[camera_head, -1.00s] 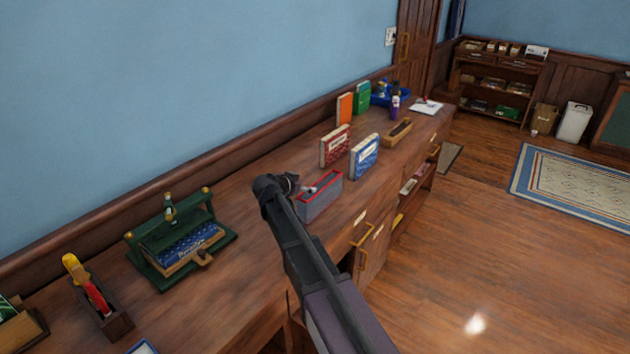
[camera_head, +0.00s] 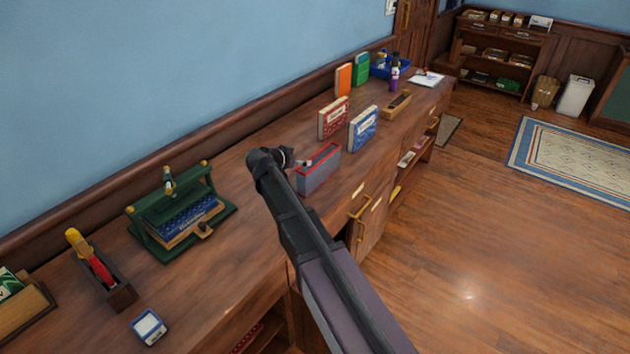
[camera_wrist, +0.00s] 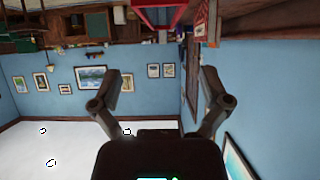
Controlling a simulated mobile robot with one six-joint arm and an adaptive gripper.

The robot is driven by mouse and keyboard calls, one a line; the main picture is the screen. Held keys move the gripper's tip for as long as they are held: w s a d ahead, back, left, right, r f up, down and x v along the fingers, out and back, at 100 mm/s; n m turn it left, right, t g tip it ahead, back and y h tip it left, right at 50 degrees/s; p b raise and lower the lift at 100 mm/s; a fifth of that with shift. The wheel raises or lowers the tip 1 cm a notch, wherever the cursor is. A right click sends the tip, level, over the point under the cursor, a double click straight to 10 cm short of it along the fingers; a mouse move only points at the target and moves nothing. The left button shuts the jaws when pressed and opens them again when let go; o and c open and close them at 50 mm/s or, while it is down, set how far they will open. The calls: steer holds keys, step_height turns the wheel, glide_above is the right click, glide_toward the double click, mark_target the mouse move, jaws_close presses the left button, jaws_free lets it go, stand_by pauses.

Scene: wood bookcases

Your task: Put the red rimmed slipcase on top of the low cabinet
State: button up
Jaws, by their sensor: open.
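The red rimmed slipcase (camera_head: 317,175) is a grey box with a red upper edge, standing upright on the long wooden counter (camera_head: 235,255). My gripper (camera_head: 297,160) is open at the slipcase's left end, close to its red rim, with nothing visibly held. In the wrist view, the two fingers of my gripper (camera_wrist: 160,74) are spread apart, and the red rim of the slipcase (camera_wrist: 165,14) shows at the top, beyond the fingertips. Contact cannot be told. A low wooden cabinet with drawers and shelves (camera_head: 465,62) stands at the far wall; several items lie on its top.
A red book (camera_head: 333,119) and a blue book (camera_head: 363,129) stand just behind the slipcase. A green press (camera_head: 180,213) and a tool holder (camera_head: 115,287) stand to the left. A small blue-white box (camera_head: 149,327) lies near. Open floor (camera_head: 470,245) is at right.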

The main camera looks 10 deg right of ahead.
steer(key=s+d+f+n+g+y, duration=0.3)
steer(key=s, duration=0.7)
steer(key=s+d+f+n+g+y, duration=0.2)
steer(key=s+f+n, duration=0.1)
steer(key=s, duration=0.6)
steer(key=s+d+f+n+g+y, duration=0.3)
steer(key=s, duration=0.7)
steer(key=shift+s+d+f+g+y, duration=0.3)
steer(key=shift+s+d, duration=0.05)
steer(key=shift+c, duration=0.2)
